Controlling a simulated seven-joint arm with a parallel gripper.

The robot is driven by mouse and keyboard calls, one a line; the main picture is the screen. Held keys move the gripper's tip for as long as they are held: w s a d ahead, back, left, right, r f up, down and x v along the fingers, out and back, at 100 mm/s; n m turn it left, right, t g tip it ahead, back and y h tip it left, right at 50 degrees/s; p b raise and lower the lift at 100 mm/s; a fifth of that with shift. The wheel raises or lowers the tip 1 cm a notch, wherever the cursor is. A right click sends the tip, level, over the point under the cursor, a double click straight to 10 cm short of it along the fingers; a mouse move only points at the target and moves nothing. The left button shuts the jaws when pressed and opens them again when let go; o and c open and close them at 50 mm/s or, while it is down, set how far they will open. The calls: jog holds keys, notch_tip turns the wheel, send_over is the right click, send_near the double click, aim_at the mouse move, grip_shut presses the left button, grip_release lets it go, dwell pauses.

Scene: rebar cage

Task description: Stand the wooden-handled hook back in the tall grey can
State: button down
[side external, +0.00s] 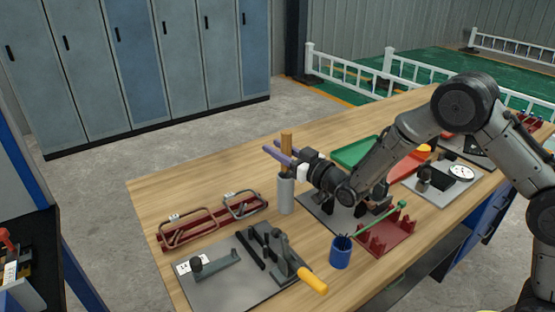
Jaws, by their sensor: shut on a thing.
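The wooden-handled hook shows only as its light brown handle (287,137), upright between the purple fingers of my gripper (279,153). My gripper is shut on it, with the fingers pointing left and roughly level. The tall grey can (286,197) stands upright on the bench, directly below the handle in this view. The hook's metal part is hidden behind the fingers and the can's top. I cannot tell whether its lower end is inside the can or above it.
A red rack with wire frames (212,218) lies left on the wooden bench (160,192). A grey plate with a yellow-handled clamp (313,281) is in front. A blue cup (340,254), red stand (385,237) with green rod, and green tray (355,152) lie right.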

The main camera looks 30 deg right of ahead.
jog(key=shift+f, duration=1.65)
jog(key=c, duration=0.6)
grip_release()
jog(key=s, duration=0.4)
jog(key=s+d, duration=0.1)
jog(key=s, duration=0.3)
jog(key=s+d, duration=0.1)
jog(key=s, duration=0.2)
jog(key=shift+s+d+f, duration=0.1)
jog(key=shift+s+d, duration=0.05)
jog(key=shift+s, duration=0.25)
